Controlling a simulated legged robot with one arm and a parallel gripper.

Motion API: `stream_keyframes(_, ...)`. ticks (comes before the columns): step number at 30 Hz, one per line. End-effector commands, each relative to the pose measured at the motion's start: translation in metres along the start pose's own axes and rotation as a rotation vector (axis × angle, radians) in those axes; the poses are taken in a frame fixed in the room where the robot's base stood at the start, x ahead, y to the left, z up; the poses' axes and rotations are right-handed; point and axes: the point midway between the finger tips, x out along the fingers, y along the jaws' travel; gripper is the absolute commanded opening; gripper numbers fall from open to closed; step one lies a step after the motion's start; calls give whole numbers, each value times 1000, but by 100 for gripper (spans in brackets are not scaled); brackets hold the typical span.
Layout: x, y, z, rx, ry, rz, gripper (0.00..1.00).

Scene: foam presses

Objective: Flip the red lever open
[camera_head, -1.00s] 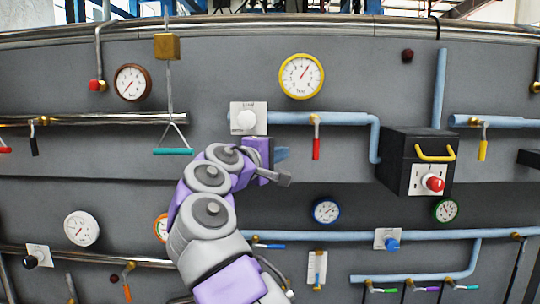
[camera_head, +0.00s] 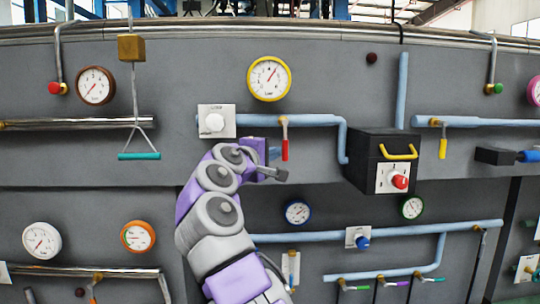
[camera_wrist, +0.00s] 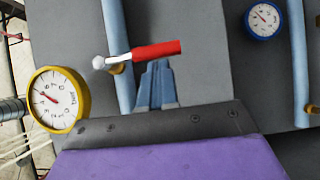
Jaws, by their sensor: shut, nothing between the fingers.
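The red lever (camera_head: 285,149) hangs straight down from a brass valve on a light blue pipe (camera_head: 300,120) on the grey panel. In the wrist view, which is turned sideways, the red handle (camera_wrist: 155,50) points right from the valve. My gripper (camera_wrist: 157,66) is shut and empty. Its blue-grey fingertips are just below the handle in the wrist view, which is left of the lever on the panel. I cannot tell whether they touch the handle.
A yellow-rimmed gauge (camera_head: 269,78) is above the lever. A white plate with a round knob (camera_head: 212,122) is to its left. A black box (camera_head: 383,162) with a yellow handle and red button juts out to the right. A lower blue pipe (camera_head: 400,230) runs below.

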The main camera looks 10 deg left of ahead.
Motion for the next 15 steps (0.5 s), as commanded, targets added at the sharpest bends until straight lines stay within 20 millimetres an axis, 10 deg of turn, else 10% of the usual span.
stream_keyframes(15, 3, -2, 6, -50, -2, 33, 0)
